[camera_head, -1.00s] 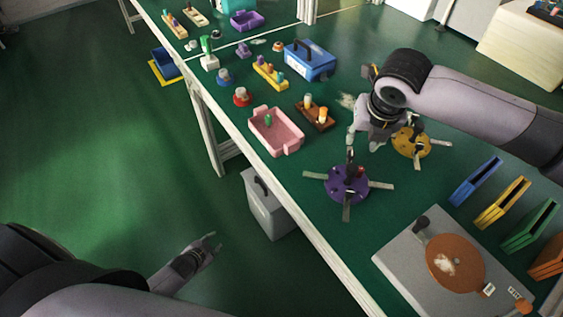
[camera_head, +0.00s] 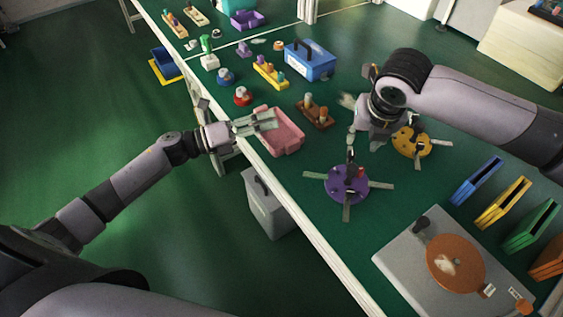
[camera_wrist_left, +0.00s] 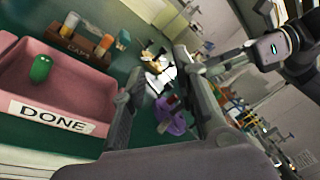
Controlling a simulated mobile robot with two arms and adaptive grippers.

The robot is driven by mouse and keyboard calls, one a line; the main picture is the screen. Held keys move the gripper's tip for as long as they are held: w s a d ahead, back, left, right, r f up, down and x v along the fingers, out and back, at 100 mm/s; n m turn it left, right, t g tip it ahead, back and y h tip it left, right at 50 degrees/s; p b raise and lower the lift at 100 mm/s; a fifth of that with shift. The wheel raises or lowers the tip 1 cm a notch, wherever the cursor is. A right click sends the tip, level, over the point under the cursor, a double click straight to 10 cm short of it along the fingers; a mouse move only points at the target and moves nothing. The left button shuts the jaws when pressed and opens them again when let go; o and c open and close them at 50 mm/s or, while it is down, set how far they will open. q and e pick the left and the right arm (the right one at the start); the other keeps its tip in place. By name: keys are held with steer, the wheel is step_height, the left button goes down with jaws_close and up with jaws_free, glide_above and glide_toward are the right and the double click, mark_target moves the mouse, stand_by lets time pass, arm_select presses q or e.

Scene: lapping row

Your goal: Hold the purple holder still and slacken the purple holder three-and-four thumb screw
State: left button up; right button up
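The purple holder (camera_head: 342,187) lies on the green bench, a round disc with flat metal arms sticking out. A black upright part (camera_head: 350,160) and a small red knob (camera_head: 361,171) stand on it. It also shows in the left wrist view (camera_wrist_left: 178,124), partly behind a finger. I cannot tell which screw is three-and-four. My left gripper (camera_head: 272,119) is open and empty over the pink tray, left of the holder and apart from it. My right gripper (camera_head: 363,143) looks open, its fingers apart, just above and behind the holder; contact is unclear.
The pink tray (camera_head: 289,147), marked DONE, holds a green piece (camera_wrist_left: 41,68). A brown caps rack (camera_head: 317,116) stands behind it. A yellow holder (camera_head: 411,143) is behind my right gripper. A grey plate with an orange disc (camera_head: 455,262) is at front right.

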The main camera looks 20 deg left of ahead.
arm_select(q)
steer(key=s+d+r+m+g+h, duration=0.1)
steer(key=s+d+m+g, duration=0.45)
steer(key=m, duration=0.45)
steer(key=m+g+y, duration=0.2)
steer(key=m+g, duration=0.2)
steer(key=m, duration=0.3)
glide_toward(350, 191)
steer(key=x, duration=1)
steer(key=shift+d+f, duration=0.1)
steer(key=shift+f, duration=0.1)
steer(key=shift+c, duration=0.3)
jaws_close()
